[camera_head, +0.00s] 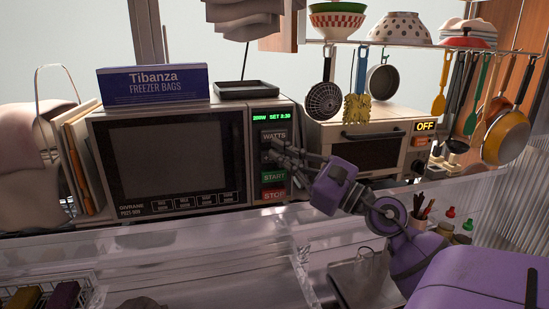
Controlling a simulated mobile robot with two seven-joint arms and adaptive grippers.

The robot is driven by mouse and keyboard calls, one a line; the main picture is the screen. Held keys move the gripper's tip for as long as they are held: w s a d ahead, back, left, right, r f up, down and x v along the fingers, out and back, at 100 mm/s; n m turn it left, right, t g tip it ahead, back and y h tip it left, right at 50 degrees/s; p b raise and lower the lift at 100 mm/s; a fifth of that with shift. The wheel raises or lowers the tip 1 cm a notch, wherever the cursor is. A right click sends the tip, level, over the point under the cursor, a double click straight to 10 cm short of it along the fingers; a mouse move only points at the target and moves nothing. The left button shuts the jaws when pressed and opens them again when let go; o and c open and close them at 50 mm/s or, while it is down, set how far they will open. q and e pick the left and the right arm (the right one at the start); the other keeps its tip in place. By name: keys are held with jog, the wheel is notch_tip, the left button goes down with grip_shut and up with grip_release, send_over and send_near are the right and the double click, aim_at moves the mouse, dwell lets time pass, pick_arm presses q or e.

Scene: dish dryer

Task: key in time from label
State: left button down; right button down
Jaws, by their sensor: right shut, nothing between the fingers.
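The microwave (95,150) stands on the counter at left centre, door shut. Its control panel has a green-lit display (272,117) that seems to read "SET 3:30", with a small wattage figure beside it that is hard to read. Below are a WATTS button (274,136), a green START button (273,177) and a red STOP button (273,194). My right gripper (274,152) is shut and empty, its fingertips at the panel between WATTS and START. It hides part of the panel; contact cannot be told. My left gripper is not in view. No cooking-time label is readable.
A blue Tibanza freezer bags box (153,83) and a black tray (247,90) lie on the microwave. A toaster oven (365,155) showing OFF stands right of it. Utensils and pans (506,136) hang above right. A clear-walled dryer (180,262) fills the foreground.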

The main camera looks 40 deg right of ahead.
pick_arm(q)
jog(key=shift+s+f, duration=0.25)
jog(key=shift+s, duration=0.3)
pick_arm(e)
jog(key=shift+w+d, duration=0.1)
jog(key=shift+w, duration=0.15)
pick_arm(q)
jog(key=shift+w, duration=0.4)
pick_arm(e)
jog(key=shift+w+d, duration=0.15)
jog(key=shift+w, duration=0.15)
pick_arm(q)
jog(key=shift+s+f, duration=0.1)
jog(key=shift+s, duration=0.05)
pick_arm(e)
jog(key=shift+w, duration=0.1)
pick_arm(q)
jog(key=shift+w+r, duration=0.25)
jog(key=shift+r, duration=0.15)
pick_arm(e)
jog(key=shift+s+a, duration=0.3)
jog(key=shift+s, duration=0.25)
jog(key=shift+s+a, duration=0.25)
jog(key=shift+s, duration=0.3)
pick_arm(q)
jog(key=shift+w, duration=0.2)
